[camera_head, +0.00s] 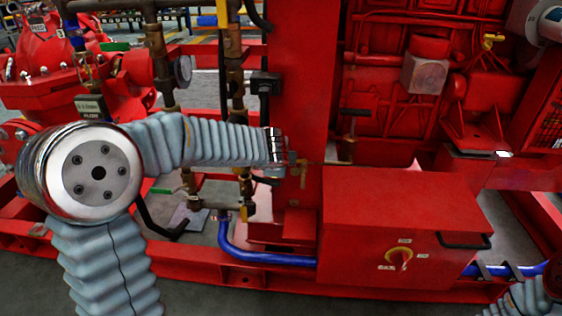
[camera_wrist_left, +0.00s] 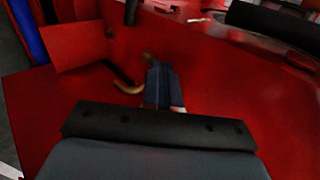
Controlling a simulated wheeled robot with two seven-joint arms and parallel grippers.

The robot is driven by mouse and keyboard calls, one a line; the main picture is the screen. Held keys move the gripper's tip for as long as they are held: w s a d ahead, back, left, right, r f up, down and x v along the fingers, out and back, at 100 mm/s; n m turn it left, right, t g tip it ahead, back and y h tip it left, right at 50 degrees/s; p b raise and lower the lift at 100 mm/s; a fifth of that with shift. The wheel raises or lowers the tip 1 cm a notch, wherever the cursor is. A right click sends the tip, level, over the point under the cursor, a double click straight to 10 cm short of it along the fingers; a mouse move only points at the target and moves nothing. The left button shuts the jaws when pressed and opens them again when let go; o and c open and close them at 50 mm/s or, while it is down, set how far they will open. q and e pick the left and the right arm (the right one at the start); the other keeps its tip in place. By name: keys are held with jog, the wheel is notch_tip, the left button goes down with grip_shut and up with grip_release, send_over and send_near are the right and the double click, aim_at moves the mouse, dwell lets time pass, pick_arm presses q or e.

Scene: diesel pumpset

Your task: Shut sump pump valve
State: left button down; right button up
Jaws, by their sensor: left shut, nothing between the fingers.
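My left arm reaches in from the left in the head view. Its gripper (camera_head: 283,168) is at the red upright post, just left of a small brass valve handle (camera_head: 303,173). In the left wrist view the closed dark fingers (camera_wrist_left: 163,85) are in front of a red surface, with nothing held. A curved brass handle (camera_wrist_left: 127,86) is just left of the fingertips; whether they touch I cannot tell. I see no label naming it as the sump pump valve. The valve body is mostly hidden. My right gripper is out of view; only part of the right arm shows at the bottom right.
A red box (camera_head: 370,205) with a rotary switch (camera_head: 399,258) stands right of the post. A blue pipe (camera_head: 265,257) runs low along the frame. Brass pipework with a green handle (camera_head: 161,190) and a yellow handle (camera_head: 244,213) lies below my left forearm.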

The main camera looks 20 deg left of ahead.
pick_arm(q)
jog(key=shift+w+d, duration=0.45)
jog(key=shift+d, duration=0.25)
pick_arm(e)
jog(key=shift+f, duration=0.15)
